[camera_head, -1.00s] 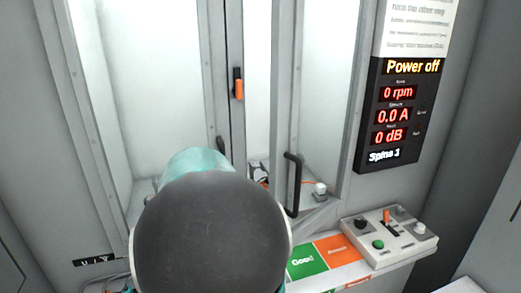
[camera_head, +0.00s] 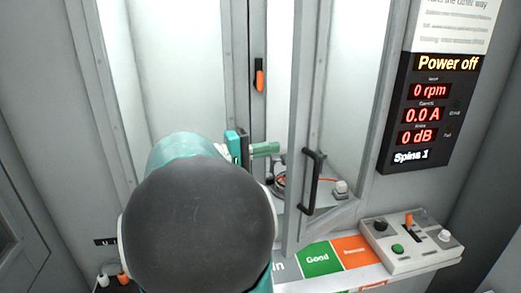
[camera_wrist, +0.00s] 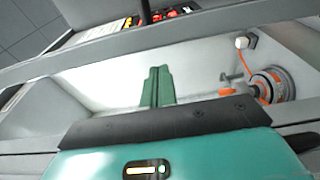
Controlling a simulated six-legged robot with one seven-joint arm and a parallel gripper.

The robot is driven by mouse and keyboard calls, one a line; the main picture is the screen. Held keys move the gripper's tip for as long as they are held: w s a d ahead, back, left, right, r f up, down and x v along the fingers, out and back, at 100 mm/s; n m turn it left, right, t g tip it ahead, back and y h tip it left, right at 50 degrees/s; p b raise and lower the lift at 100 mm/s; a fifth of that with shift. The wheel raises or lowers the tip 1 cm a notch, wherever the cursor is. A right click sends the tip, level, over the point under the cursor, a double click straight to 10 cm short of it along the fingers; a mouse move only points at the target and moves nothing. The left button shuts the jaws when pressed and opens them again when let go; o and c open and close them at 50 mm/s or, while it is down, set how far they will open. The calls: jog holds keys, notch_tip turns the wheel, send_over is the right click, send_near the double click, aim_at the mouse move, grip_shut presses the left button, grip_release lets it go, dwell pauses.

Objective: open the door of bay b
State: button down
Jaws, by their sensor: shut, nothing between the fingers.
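The bay door (camera_head: 298,130) is a grey-framed clear panel with a black bar handle (camera_head: 312,180). It stands ajar, its left edge swung out from the grey post. My gripper (camera_head: 272,149) is shut and empty, with green fingers pointing right, in the gap between post and door edge. In the wrist view the shut fingers (camera_wrist: 158,72) point towards the door's grey frame bar (camera_wrist: 150,47). I cannot tell if they touch it. The motor (camera_wrist: 270,85) with an orange cable sits inside the bay. No bay letter is readable.
An orange latch (camera_head: 259,78) is on the post. A control box (camera_head: 411,240) with knobs and a green button stands on the ledge at right, beside green and orange labels (camera_head: 317,258). The display (camera_head: 427,115) reads "Power off". My arm hides the lower left.

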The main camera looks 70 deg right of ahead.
aim_at(291, 146)
jog(key=x, duration=0.6)
jog(key=shift+s+a, duration=0.1)
jog(key=shift+s, duration=0.05)
